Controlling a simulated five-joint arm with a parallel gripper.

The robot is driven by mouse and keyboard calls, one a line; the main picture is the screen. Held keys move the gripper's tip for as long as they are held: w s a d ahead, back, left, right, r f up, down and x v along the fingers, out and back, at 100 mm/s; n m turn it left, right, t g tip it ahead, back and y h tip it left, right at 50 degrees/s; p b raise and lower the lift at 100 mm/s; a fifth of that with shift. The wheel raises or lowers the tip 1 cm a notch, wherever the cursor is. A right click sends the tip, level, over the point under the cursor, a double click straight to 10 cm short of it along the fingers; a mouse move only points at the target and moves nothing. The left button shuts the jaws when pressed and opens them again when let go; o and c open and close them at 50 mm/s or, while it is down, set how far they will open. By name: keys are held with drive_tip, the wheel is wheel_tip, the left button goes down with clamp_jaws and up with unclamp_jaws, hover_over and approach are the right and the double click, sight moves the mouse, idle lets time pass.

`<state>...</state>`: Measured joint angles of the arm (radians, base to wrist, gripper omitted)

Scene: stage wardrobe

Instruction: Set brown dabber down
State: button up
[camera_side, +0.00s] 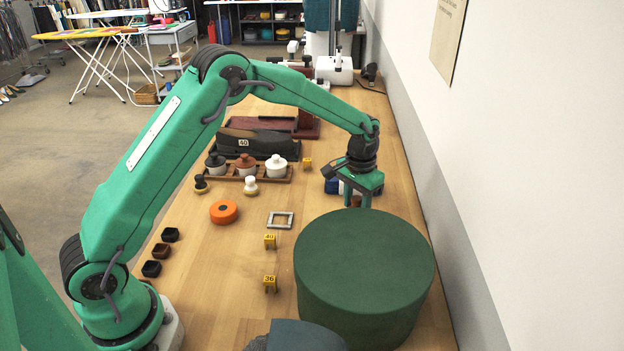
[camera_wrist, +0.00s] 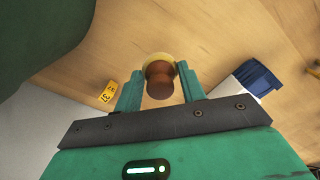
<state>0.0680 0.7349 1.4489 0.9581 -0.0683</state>
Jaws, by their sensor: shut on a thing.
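My gripper (camera_side: 357,203) points down over the bench, just behind the large green round box, with its jaws shut on the brown dabber (camera_side: 355,200). In the wrist view my gripper (camera_wrist: 159,74) has one finger on each side of the brown dabber (camera_wrist: 160,82). The dabber shows a rounded brown knob with a pale yellow pad beyond it. In the side view only a small brown bit shows between the fingers. The dabber's foot is hidden, so I cannot tell whether it touches the bench.
The green round box (camera_side: 364,262) stands close in front of my gripper. A blue and white item (camera_side: 333,186) lies just left of it. A black dabber (camera_side: 201,184) and a cream dabber (camera_side: 250,187) stand by the pot tray (camera_side: 222,174). A yellow tag (camera_wrist: 108,92) is near; bare wood surrounds the dabber.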

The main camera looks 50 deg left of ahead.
sight(356, 206)
drive_tip(key=shift+f, duration=1.95)
drive_tip(key=shift+f, duration=0.1)
drive_tip(key=o, duration=0.9)
drive_tip(key=shift+o, duration=0.3)
wheel_tip(356, 206, up, 12)
drive_tip(key=shift+f, duration=0.2)
drive_tip(key=shift+r, duration=0.35)
